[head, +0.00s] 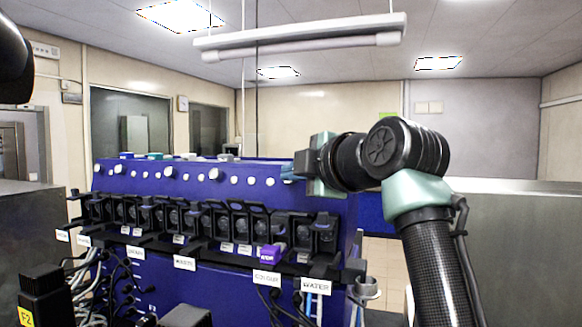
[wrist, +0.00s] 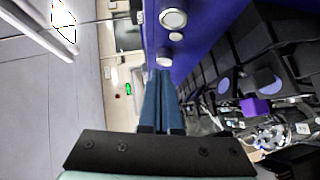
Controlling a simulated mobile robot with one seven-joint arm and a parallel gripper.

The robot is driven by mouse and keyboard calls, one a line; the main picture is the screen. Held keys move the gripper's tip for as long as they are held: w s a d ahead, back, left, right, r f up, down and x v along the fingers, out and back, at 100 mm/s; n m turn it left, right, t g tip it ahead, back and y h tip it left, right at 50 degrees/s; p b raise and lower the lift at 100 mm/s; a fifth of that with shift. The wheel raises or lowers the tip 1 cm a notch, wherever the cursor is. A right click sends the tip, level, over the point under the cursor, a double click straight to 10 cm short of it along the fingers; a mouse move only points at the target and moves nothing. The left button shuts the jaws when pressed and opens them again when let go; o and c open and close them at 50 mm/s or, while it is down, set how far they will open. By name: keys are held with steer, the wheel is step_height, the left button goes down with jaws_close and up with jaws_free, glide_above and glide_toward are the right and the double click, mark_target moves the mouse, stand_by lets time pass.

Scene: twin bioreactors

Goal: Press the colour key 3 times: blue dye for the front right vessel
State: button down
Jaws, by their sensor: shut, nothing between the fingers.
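The blue-purple bioreactor housing (head: 215,200) fills the middle of the head view, with several round white buttons (head: 235,180) along its upper sloping face. A tag reading like "COLOUR" (head: 267,278) hangs low at its front right, beside a "WATER" tag (head: 316,286). My gripper (head: 290,174) is at the right end of the button row. In the wrist view its blue fingers (wrist: 163,76) are shut and empty. Their tips are close to a white button (wrist: 165,60); I cannot tell whether they touch. Larger white buttons (wrist: 173,18) sit beyond. The vessels are not clearly visible.
A row of black holders (head: 170,218) runs along the housing front, with a small purple block (head: 270,254) near the right. Cables (head: 95,285) hang at lower left. A lamp (head: 300,35) hangs above. A grey cabinet (head: 520,240) stands at right.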

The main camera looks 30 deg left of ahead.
steer(key=shift+w+a+p, duration=0.15)
steer(key=shift+w+p, duration=0.3)
steer(key=shift+w, duration=0.05)
steer(key=shift+w+f, duration=0.2)
steer(key=shift+w, duration=0.1)
steer(key=s, duration=0.1)
steer(key=s+b, duration=0.1)
steer(key=shift+s+d+r, duration=0.3)
steer(key=shift+r, duration=0.05)
steer(key=shift+w+a, duration=0.15)
steer(key=shift+w, duration=0.15)
stand_by(0.5)
